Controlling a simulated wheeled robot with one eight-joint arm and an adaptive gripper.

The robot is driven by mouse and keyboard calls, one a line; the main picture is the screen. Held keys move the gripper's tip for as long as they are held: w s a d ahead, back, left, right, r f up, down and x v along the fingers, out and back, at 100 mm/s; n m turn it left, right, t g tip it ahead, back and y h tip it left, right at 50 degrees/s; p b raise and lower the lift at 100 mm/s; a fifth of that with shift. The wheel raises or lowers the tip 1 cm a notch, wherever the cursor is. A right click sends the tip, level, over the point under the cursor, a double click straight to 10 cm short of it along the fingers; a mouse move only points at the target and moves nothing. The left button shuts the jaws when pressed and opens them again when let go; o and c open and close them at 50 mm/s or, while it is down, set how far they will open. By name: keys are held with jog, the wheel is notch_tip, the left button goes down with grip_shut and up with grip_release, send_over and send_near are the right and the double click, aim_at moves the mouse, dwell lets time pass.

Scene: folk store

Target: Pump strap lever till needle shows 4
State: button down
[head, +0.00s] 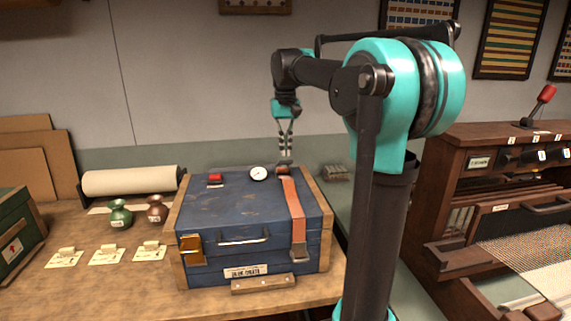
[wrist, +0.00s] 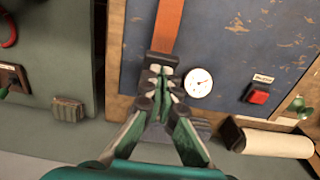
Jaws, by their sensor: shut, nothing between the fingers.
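A blue crate (head: 240,205) with wooden edges stands on the bench. An orange strap (head: 293,205) runs over its lid and down the front; it also shows in the wrist view (wrist: 168,25). A small brown piece (head: 283,169) at the strap's far end appears to be the lever, mostly hidden by my gripper in the wrist view. A round white dial (head: 258,173) sits left of it; in the wrist view the dial (wrist: 199,82) has a thin needle, its number unreadable. My gripper (head: 286,156) is shut and empty, pointing down at the strap's end; contact is unclear.
A red button (head: 215,178) is on the lid, left of the dial. A paper roll (head: 130,181), two small vases (head: 120,217) (head: 156,210) and labelled cards (head: 107,255) lie left of the crate. A loom-like wooden machine (head: 480,190) stands at right.

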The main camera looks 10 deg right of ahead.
jog(key=shift+f, duration=0.1)
dwell(0.3)
jog(key=shift+s+f, duration=0.2)
jog(key=shift+f, duration=1.1)
jog(key=shift+s+f, duration=0.15)
jog(key=shift+f, duration=1.15)
jog(key=shift+r, duration=4.55)
jog(key=shift+w+f, duration=0.2)
jog(key=shift+f, duration=0.75)
jog(key=shift+w+f, duration=0.15)
jog(key=shift+f, duration=0.75)
jog(key=shift+f, duration=0.15)
